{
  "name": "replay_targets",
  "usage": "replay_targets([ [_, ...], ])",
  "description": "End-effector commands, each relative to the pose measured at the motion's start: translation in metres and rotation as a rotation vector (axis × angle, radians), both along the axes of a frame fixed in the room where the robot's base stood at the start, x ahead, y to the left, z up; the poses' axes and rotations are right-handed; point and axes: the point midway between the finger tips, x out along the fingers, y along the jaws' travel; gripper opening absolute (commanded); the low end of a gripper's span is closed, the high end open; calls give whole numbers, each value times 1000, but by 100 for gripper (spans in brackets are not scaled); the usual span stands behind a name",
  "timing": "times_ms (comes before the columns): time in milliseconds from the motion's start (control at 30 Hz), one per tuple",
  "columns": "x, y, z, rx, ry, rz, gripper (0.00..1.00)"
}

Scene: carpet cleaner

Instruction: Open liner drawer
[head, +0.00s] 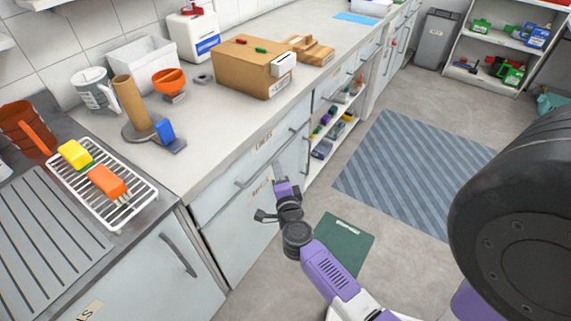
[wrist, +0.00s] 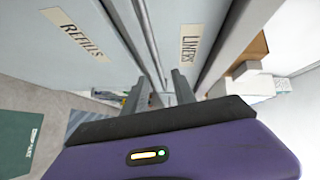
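The liner drawer (head: 232,172) is a pale grey front under the counter, labelled LINERS, and looks shut. Its label shows in the wrist view on the drawer front (wrist: 190,50). A long bar handle (head: 246,180) crosses the drawer below the label. My gripper (head: 277,172) is beside the right part of this handle, in front of the cabinet. In the wrist view my gripper (wrist: 160,92) has its two fingers apart, with the handle bar (wrist: 152,40) running down toward the gap between them. I cannot tell whether the fingers touch it.
The REFILLS door (head: 235,232) is directly below the drawer. Open shelves (head: 318,150) stand right of it. A cardboard box (head: 240,68) and a dish rack (head: 85,200) are on the counter. A green mat (head: 345,240) and striped rug (head: 400,165) lie on the floor.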

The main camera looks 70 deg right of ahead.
Motion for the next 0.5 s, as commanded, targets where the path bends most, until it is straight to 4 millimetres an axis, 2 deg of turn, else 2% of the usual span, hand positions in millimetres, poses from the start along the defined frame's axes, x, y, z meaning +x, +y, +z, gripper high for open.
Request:
replay_targets([
  [233, 8, -23, -4, 27, -27, -27, 32],
  [500, 30, -57, -10, 25, -26, -24, 32],
])
